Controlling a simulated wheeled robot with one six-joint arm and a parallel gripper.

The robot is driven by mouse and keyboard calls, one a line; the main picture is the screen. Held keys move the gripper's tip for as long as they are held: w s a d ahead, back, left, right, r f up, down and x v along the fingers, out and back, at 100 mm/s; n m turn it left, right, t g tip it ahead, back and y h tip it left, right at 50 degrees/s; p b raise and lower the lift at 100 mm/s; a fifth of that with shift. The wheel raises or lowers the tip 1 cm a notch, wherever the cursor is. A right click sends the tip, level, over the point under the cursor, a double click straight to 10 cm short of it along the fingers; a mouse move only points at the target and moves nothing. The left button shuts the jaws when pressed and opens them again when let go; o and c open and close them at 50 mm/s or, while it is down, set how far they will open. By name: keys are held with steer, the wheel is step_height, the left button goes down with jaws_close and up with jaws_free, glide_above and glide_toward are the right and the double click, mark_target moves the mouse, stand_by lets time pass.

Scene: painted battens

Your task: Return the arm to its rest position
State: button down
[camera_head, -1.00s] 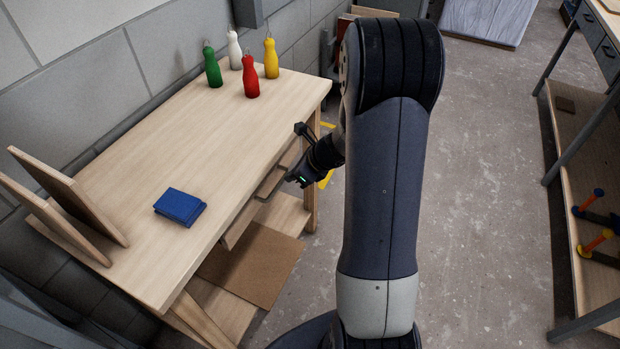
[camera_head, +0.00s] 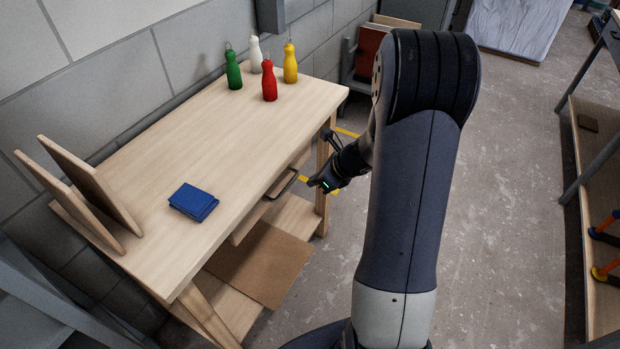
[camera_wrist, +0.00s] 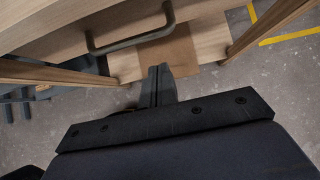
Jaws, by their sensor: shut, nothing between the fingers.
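My gripper (camera_head: 314,183) is beside the front edge of the wooden workbench (camera_head: 150,160), below the level of its top and near the drawer handle (camera_head: 282,184). In the wrist view, the fingers of my gripper (camera_wrist: 158,75) are together with nothing between them, and the grey bar handle (camera_wrist: 130,38) on the wooden drawer front lies beyond them, apart. My arm rises in front of the head camera and hides part of the floor behind it.
On the bench stand green (camera_head: 233,72), white (camera_head: 255,55), red (camera_head: 269,82) and yellow (camera_head: 290,65) bottles. A blue cloth-like block (camera_head: 193,201) and two leaning boards (camera_head: 90,185) are nearer. A shelf unit (camera_head: 590,160) stands right. Grey floor (camera_head: 510,200) between is clear.

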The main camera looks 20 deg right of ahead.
steer(key=v, duration=0.9)
steer(key=shift+s+d+r+p, duration=0.2)
steer(key=shift+r+p, duration=0.1)
steer(key=shift+p, duration=0.15)
